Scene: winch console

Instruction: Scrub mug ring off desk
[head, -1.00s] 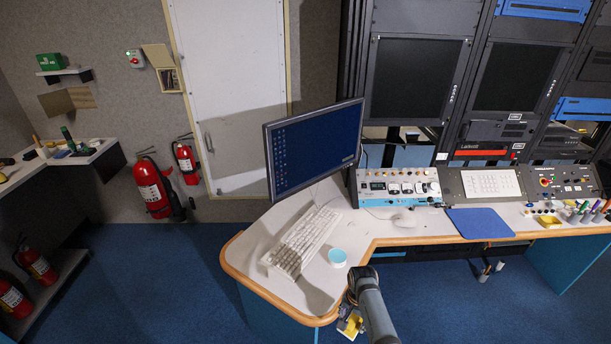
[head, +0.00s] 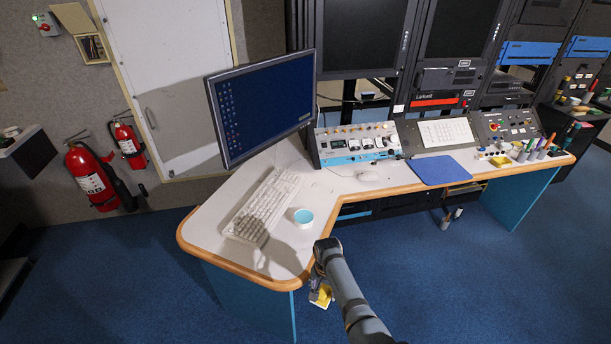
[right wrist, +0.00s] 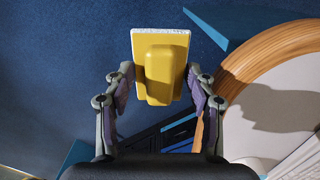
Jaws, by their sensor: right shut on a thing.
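My right gripper (head: 320,290) is shut on a yellow scrubber block with a white pad (head: 323,297). It is beyond the desk's front edge, over the blue floor, in the head view. In the right wrist view the yellow scrubber (right wrist: 160,75) sits between both fingers, with its white edge at the far end. The pale desk (head: 215,227) has a wooden rim. A light blue round mug (head: 303,217) stands on it near the inner corner. I cannot make out a mug ring; arm shadow darkens part of the desktop. My left gripper is not in view.
A white keyboard (head: 263,207) lies left of the mug, below a monitor (head: 262,103). A mouse (head: 368,177), a blue mat (head: 443,170) and a control panel (head: 358,144) are further right. The desktop between the keyboard and front left rim is clear.

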